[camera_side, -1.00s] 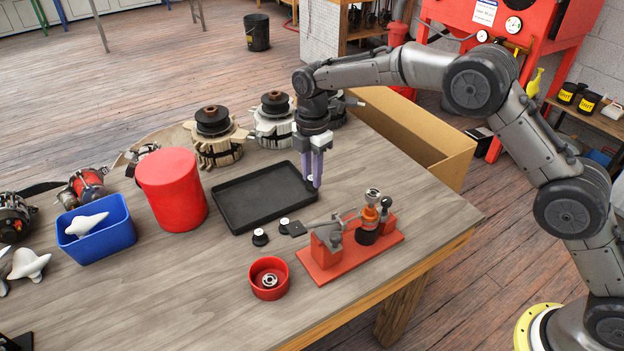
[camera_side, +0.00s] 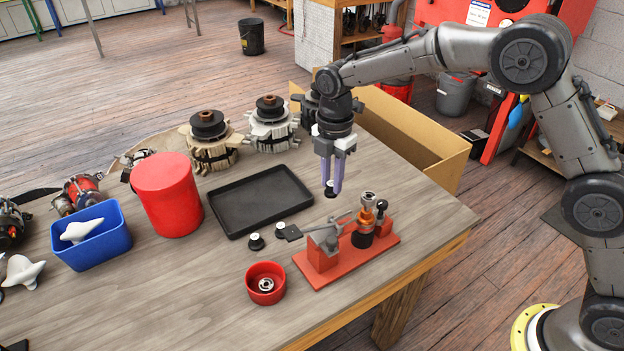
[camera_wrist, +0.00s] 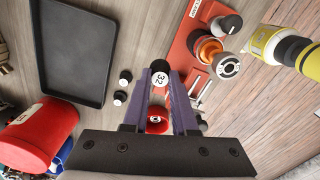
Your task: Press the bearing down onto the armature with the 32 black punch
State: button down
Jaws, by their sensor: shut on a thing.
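My gripper (camera_side: 334,191) is shut on the 32 black punch (camera_wrist: 158,76), whose white face with 32 shows between the fingers in the wrist view. The punch (camera_side: 331,193) hangs above the table between the black tray and the red press (camera_side: 322,258). The armature (camera_side: 363,237), with an orange band and copper-coloured upper part, stands upright at the press's right end. A silver ring, seemingly the bearing (camera_side: 368,198), sits at its top; it also shows in the wrist view (camera_wrist: 228,66). How far down it sits cannot be told. My gripper is apart from both.
The press has a grey lever (camera_side: 325,234) and a black knob (camera_side: 382,205). Two other black punches (camera_side: 256,242) (camera_side: 279,229) stand left of it. A red bowl (camera_side: 278,292) holds a bearing. The black tray (camera_side: 226,231) is empty. A red canister (camera_side: 170,205) stands further left.

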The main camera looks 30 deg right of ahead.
jog(key=s+d+r, duration=0.4)
jog(key=s+r, duration=0.3)
jog(key=r, duration=0.2)
send_over(371, 197)
jog(key=shift+w+a+f, duration=0.1)
jog(key=shift+w+f, duration=0.05)
jog(key=shift+f, duration=0.95)
jog(key=shift+w+f, duration=0.1)
jog(key=shift+f, duration=1)
jog(key=shift+f, duration=0.65)
jog(key=shift+s+f, duration=0.2)
jog(key=shift+f, duration=0.8)
dwell(3.2)
